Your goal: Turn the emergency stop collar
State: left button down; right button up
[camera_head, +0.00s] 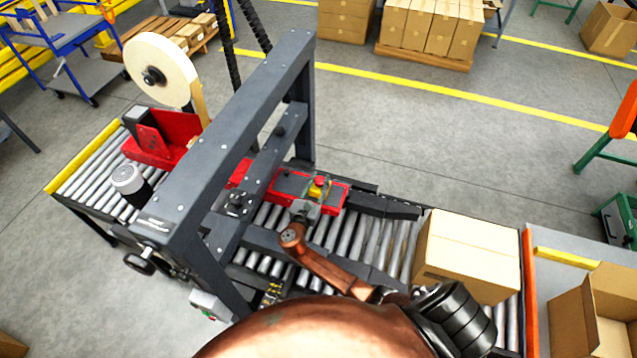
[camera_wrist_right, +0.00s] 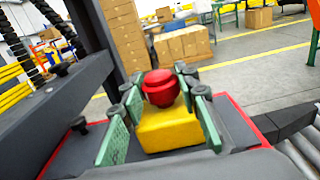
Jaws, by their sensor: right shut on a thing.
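The emergency stop has a red mushroom button (camera_head: 319,181) on a yellow box (camera_head: 318,191), fixed on the red-edged grey top of the machine's cross unit. In the right wrist view the red button (camera_wrist_right: 161,88) stands upright above the yellow box (camera_wrist_right: 170,129). My right gripper (camera_head: 309,206) is at the emergency stop. In the wrist view its green-padded fingers (camera_wrist_right: 157,92) stand on both sides of the red button and are shut on it. The collar under the button is mostly hidden. My left gripper is not in view.
A dark frame (camera_head: 222,150) rises just left of the emergency stop. A tape roll (camera_head: 165,70) stands at the back left. A closed carton (camera_head: 468,255) sits on the rollers (camera_head: 385,245) to the right. An open box (camera_head: 600,315) is at the far right.

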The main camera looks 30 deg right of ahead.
jog(key=shift+d+m+g+h, duration=0.15)
jog(key=shift+m+g+h, duration=0.35)
jog(key=shift+g, duration=0.1)
